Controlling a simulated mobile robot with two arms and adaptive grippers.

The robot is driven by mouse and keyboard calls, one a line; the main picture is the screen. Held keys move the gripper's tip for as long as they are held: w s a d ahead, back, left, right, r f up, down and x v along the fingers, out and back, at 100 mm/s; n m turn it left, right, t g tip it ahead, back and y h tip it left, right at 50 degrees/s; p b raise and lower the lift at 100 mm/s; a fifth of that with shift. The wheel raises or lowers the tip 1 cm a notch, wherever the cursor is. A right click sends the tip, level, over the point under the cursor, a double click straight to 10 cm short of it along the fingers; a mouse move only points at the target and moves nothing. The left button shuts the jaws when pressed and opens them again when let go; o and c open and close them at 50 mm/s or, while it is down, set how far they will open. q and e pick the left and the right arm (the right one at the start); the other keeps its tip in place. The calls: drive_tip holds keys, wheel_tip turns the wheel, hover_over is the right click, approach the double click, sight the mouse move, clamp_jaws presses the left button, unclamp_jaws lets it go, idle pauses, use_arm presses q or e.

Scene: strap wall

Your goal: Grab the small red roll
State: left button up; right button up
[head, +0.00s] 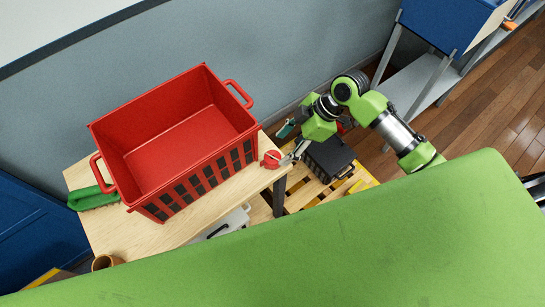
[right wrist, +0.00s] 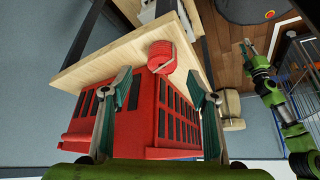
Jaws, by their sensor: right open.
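The small red roll (head: 271,159) lies on the near right corner of the wooden table, beside the red crate. In the right wrist view the roll (right wrist: 161,57) shows at the table edge, beyond and between my spread fingertips. My right gripper (head: 289,143) is open and empty, just right of the roll in the head view. One finger is close to the roll; I cannot tell whether it touches. In the right wrist view the gripper (right wrist: 158,84) has one finger on each side. My left gripper (right wrist: 260,45) appears small there, fingers apart and empty.
The red crate (head: 160,185) fills most of the wooden table (head: 160,233). A green brush (head: 92,198) and a brown cup (head: 106,262) are also on it. A black box (head: 329,157) sits on a pallet below my right arm.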

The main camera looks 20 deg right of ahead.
sight(273, 157)
drive_tip(key=shift+x, duration=0.75)
drive_tip(key=p+x, duration=0.1)
drive_tip(key=x, duration=0.3)
drive_tip(key=shift+s+a+p, duration=0.15)
drive_tip(key=shift+a+p, duration=0.15)
drive_tip(key=shift+p, duration=0.1)
drive_tip(key=shift+a+f, duration=0.2)
drive_tip(key=shift+f, duration=0.3)
drive_tip(key=c, duration=1.1)
